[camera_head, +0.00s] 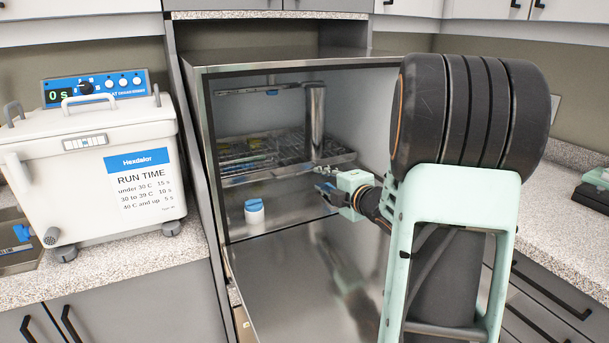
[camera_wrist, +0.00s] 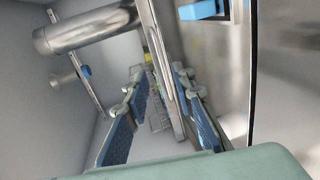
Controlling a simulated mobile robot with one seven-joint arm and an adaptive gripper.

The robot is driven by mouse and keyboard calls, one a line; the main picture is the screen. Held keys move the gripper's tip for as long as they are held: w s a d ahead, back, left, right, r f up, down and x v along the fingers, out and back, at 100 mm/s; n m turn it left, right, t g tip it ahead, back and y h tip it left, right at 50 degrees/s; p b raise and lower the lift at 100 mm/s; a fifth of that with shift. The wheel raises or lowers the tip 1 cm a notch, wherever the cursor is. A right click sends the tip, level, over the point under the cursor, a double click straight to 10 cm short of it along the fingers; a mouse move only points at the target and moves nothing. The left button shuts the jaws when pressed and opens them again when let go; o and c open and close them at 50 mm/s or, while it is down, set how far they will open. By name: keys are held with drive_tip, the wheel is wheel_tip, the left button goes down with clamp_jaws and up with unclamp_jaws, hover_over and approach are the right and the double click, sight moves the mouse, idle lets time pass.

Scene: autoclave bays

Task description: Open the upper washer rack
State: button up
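The washer (camera_head: 290,62) stands open with its steel door lowered. A wire rack (camera_head: 285,160) with a metal front rail is pulled up near the middle of the chamber; higher up is a thin rail with a blue piece (camera_head: 272,92). I cannot tell which of these counts as the upper rack. My gripper (camera_head: 322,180) is inside the opening, just in front of the wire rack's right front. In the wrist view my gripper (camera_wrist: 160,98) has its blue-padded fingers apart, with the metal rail (camera_wrist: 165,65) showing between them. Whether they touch it is unclear.
A steel pipe (camera_head: 316,120) stands upright in the chamber. A white container with a blue lid (camera_head: 254,212) sits low in the washer. A white bath unit (camera_head: 95,165) stands on the left counter. The lowered door (camera_head: 290,285) lies below my arm.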

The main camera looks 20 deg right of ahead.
sight(306, 171)
drive_tip(key=x, duration=1)
drive_tip(key=shift+w, duration=0.2)
clamp_jaws()
